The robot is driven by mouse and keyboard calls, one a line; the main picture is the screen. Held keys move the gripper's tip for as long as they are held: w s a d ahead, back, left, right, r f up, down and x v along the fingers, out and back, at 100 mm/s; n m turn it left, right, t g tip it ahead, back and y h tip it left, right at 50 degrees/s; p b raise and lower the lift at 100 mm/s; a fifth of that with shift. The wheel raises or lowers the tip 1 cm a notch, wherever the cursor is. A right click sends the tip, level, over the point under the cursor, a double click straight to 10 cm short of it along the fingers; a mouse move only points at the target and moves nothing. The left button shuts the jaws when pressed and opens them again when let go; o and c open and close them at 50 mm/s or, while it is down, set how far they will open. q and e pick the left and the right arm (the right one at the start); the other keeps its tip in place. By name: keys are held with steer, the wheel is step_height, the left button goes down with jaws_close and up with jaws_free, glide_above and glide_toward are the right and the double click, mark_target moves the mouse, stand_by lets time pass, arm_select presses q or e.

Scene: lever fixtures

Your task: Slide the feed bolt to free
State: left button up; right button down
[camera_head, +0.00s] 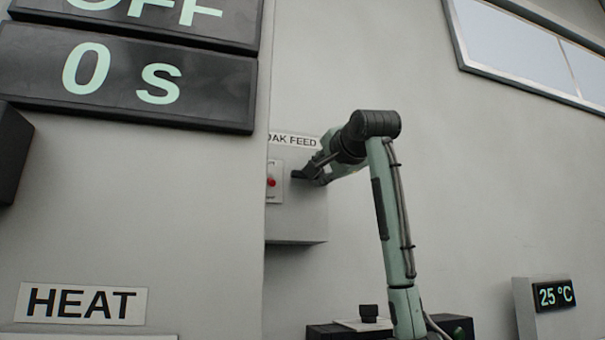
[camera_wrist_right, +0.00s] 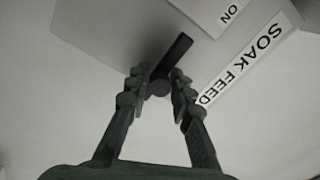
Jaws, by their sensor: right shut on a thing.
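The feed bolt's dark handle (camera_wrist_right: 174,59) lies between the fingertips of my right gripper (camera_wrist_right: 158,86) in the right wrist view, with a round knob end at the fingers. The gripper is shut on it. In the head view my right gripper (camera_head: 315,170) reaches in from the right to the grey box (camera_head: 300,222) under the "SOAK FEED" label (camera_head: 292,140). The fingers cover much of the bolt there. The label also shows in the right wrist view (camera_wrist_right: 245,62), close to the right finger. My left gripper is not in view.
A red light (camera_head: 271,182) sits on the box, left of the gripper. A large panel with a "0 s" display (camera_head: 125,78) and "HEAT" label (camera_head: 82,303) fills the left. A "25 °C" display (camera_head: 553,295) stands lower right.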

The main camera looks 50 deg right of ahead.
steer(key=shift+s+d, duration=0.1)
steer(key=shift+d, duration=0.05)
steer(key=c, duration=1.4)
jaws_free()
steer(key=shift+s+d, duration=0.1)
steer(key=shift+d, duration=0.05)
steer(key=shift+c, duration=0.2)
steer(key=shift+s+a, duration=0.1)
steer(key=shift+a, duration=0.1)
steer(key=v, duration=1.1)
steer(key=shift+s, duration=0.3)
steer(key=shift+a, duration=0.15)
